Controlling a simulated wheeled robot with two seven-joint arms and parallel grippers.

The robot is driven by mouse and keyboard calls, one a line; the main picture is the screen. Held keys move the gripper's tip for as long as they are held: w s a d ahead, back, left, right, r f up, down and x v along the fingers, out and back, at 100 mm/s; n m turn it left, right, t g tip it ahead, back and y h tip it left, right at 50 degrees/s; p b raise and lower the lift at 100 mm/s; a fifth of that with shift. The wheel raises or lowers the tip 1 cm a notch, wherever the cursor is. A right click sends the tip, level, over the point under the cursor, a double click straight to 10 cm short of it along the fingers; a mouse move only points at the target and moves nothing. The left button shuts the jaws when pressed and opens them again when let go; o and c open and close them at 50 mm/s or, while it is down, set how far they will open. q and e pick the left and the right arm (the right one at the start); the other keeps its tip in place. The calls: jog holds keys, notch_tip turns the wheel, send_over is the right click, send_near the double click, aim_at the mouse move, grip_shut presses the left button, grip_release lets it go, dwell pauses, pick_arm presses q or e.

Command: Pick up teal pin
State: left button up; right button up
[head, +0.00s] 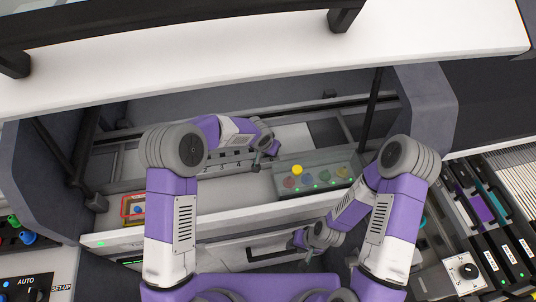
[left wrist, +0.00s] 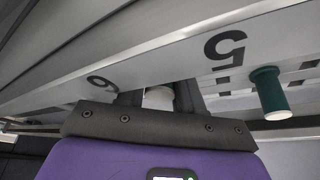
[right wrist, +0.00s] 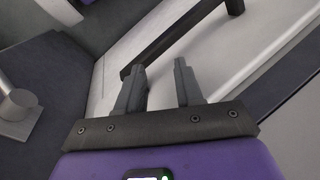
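The teal pin (left wrist: 268,92) shows in the left wrist view, to the right of my left gripper, beside the number 5 on a pale rail. It has a wider end and a white band at the other end. My left gripper (left wrist: 159,92) has its fingers apart near the other marked number. A whitish round piece (left wrist: 158,98) shows between them; I cannot tell whether they touch it. In the head view the left gripper (head: 270,155) is small over the feeder tray, and I cannot make out the pin. My right gripper (right wrist: 160,75) is open and empty, near the black handle (right wrist: 165,42).
A grey box (head: 318,172) with a yellow knob and several coloured buttons stands right of my left gripper. A red-framed box (head: 133,206) sits at the tray's left. A white drawer front (head: 215,255) lies below. A white cover (head: 250,60) overhangs the bay.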

pick_arm(q)
jog(key=shift+f, duration=0.1)
jog(key=shift+c, duration=0.2)
grip_shut()
notch_tip(320, 180, up, 10)
jog(key=shift+r+p, duration=0.1)
jog(key=shift+p, duration=0.55)
